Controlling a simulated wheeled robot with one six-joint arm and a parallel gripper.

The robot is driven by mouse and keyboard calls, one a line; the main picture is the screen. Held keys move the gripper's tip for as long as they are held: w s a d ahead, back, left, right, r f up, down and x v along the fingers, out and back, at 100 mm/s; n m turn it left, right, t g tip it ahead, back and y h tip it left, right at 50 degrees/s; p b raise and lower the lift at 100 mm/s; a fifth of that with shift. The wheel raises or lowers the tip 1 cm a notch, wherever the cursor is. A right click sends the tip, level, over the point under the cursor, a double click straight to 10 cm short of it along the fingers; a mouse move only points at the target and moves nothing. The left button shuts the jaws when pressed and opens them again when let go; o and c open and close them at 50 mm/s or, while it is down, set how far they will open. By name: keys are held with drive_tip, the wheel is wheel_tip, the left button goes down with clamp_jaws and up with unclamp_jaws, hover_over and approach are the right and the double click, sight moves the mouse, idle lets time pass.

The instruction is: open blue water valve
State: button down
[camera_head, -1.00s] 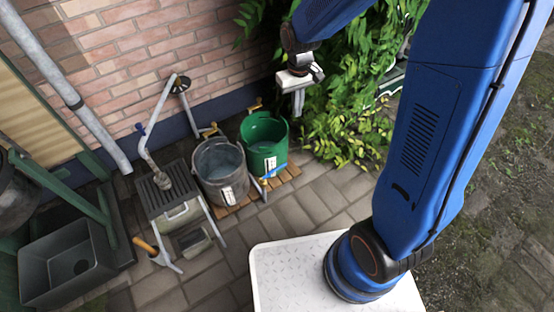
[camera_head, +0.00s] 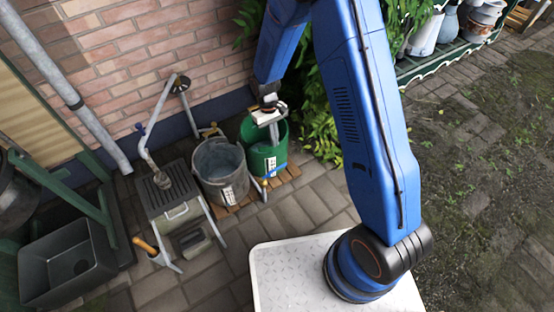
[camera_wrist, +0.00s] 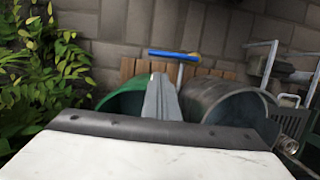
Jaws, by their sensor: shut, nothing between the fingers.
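A blue valve lever (camera_head: 276,171) lies slantwise just in front of the green bucket in the head view. In the wrist view, the blue lever (camera_wrist: 174,54) lies crosswise beyond the fingertips, with a brass-coloured end at its right and a pale stem below it. My gripper (camera_head: 274,136) is over the green bucket (camera_head: 254,160), fingers pointing down, shut and empty. In the wrist view, my gripper (camera_wrist: 160,82) points toward the lever, with a visible gap. The gripper hides part of the green bucket.
A grey bucket (camera_head: 218,166) stands left of the green one, both on wooden slats (camera_head: 282,179). A grated stand with a pipe (camera_head: 166,190) is further left. Leafy plants (camera_head: 318,130) grow on the right. A brick wall (camera_head: 130,65) stands behind; paving lies in front.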

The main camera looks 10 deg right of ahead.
sight(274, 171)
drive_tip(key=shift+a+f, duration=0.2)
drive_tip(key=shift+f, duration=0.4)
drive_tip(key=shift+f, duration=0.1)
drive_tip(key=x, duration=0.9)
drive_tip(key=shift+f, duration=0.4)
drive_tip(key=shift+s+d, duration=0.1)
drive_tip(key=shift+s, duration=0.05)
drive_tip(key=shift+s, duration=0.15)
